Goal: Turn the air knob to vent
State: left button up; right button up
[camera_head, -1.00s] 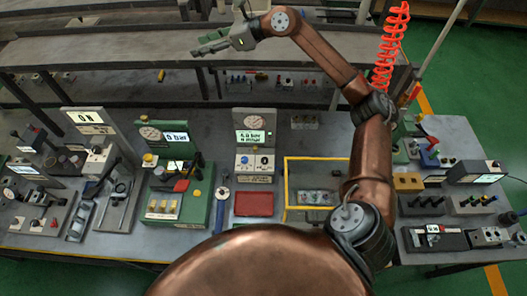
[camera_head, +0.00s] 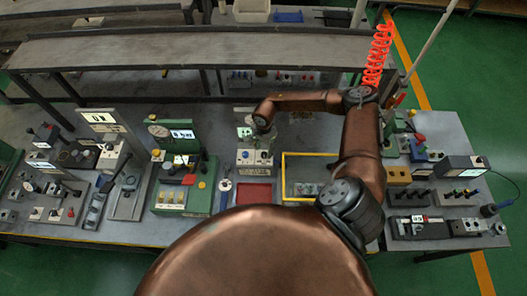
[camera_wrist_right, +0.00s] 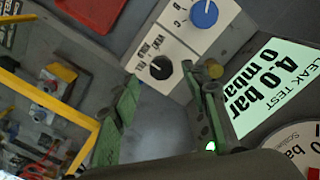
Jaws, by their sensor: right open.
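The leak-test unit stands at the table's middle, its lit display (camera_wrist_right: 275,85) reading 4.0 bar and 0 mbar. Its pale panel (camera_wrist_right: 178,42) carries a black knob (camera_wrist_right: 160,67) with small lettering including what looks like VENT, and a blue knob (camera_wrist_right: 203,13). In the head view the panel (camera_head: 254,167) shows below my right gripper (camera_head: 260,130), which partly covers the display. In the wrist view my right gripper (camera_wrist_right: 163,82) is open and empty, its green fingers apart. The black knob lies beyond the gap between the fingertips, with no contact visible. My left gripper is out of view.
A yellow frame (camera_head: 284,178) stands right of the unit, and a red tray (camera_head: 254,193) lies in front of it. A green block with a gauge (camera_head: 187,200) is to the left. A brass-coloured knob (camera_wrist_right: 214,69) sits close to one finger.

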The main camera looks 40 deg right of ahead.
aim_at(264, 155)
jog(key=shift+f, duration=1.6)
grip_shut()
